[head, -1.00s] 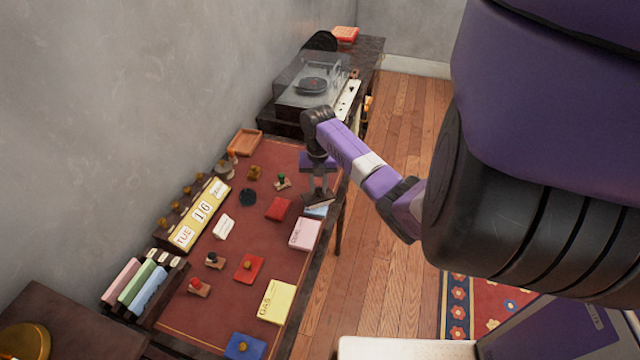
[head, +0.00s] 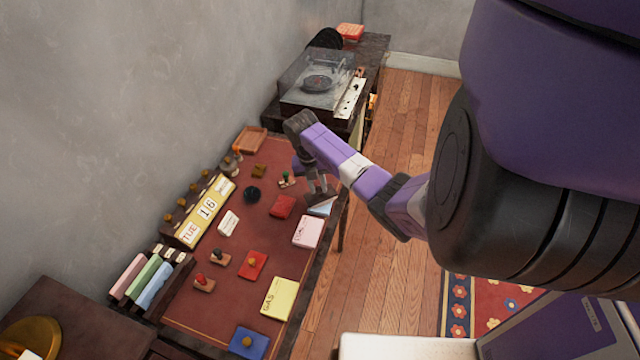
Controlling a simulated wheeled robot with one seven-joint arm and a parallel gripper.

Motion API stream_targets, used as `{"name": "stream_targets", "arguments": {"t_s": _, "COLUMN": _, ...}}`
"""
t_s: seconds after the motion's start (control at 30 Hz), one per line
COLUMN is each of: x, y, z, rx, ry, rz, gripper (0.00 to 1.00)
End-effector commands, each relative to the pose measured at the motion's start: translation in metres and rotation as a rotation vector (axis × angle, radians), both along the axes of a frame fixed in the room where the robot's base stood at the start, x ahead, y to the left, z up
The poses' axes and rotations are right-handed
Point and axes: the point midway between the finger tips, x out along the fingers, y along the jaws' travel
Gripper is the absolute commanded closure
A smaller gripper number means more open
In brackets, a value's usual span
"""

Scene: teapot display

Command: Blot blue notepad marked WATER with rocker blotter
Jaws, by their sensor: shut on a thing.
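The blue notepad (head: 322,209) lies near the right edge of the desk, and only part of its pale blue sheet shows; its lettering cannot be read. My gripper (head: 316,180) points down over it and is shut on the rocker blotter (head: 319,197), a small dark piece that hides the notepad's back part. The blotter is at or just above the sheet; I cannot tell if they touch. The gripper's fingers are small and partly hidden by my wrist.
A pink notepad (head: 308,231) and a yellow notepad marked GAS (head: 280,298) lie nearer along the same edge. A red pad (head: 282,206) and a green-knobbed stamp (head: 286,180) stand left of my gripper. A record player (head: 318,82) stands beyond the desk.

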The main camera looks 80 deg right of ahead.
Motion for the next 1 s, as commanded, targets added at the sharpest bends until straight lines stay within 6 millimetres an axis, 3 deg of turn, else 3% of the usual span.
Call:
{"name": "stream_targets", "arguments": {"t_s": 0.5, "x": 0.002, "y": 0.001, "z": 0.001, "rx": -0.021, "ry": 0.033, "rz": 0.000, "gripper": 1.00}}
{"name": "stream_targets", "arguments": {"t_s": 1.0, "x": -0.009, "y": -0.005, "z": -0.001, "rx": 0.057, "ry": -0.109, "rz": -0.002, "gripper": 1.00}}
